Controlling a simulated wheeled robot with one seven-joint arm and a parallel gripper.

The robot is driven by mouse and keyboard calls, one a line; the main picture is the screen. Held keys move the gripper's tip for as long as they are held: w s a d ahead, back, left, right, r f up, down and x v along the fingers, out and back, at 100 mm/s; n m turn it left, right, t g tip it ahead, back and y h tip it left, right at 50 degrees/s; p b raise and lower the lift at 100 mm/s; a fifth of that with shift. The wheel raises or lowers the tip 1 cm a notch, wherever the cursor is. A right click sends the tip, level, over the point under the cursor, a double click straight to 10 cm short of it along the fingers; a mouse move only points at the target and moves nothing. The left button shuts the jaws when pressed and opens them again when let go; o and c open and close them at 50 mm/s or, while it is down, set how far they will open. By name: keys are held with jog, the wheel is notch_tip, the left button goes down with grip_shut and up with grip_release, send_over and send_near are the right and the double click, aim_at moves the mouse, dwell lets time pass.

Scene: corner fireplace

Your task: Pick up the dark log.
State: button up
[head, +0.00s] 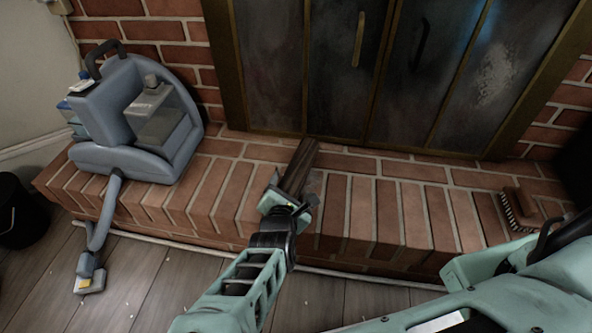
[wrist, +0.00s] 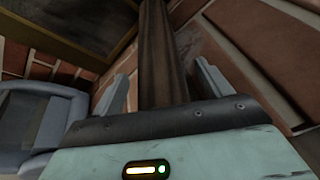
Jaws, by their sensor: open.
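The dark log (head: 300,165) lies on the brick hearth with its far end near the fireplace doors. It is long, narrow and dark brown, and its near end is hidden by my gripper. My gripper (head: 290,192) is over the near part of the log in the head view. In the wrist view the log (wrist: 161,60) runs up the middle, between the two fingers of my gripper (wrist: 162,85). The fingers are open, with visible space on each side of the log. I cannot tell how far above the brick the fingertips are.
A blue-grey carpet cleaner (head: 105,110) stands on the left of the brick hearth (head: 395,220), its hose hanging to the floor. A brush (head: 518,208) lies at the right. Glass fireplace doors (head: 400,75) rise behind. A black bucket (head: 17,210) stands far left.

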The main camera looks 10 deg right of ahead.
jog(key=c, duration=1.4)
jog(key=shift+r, duration=0.1)
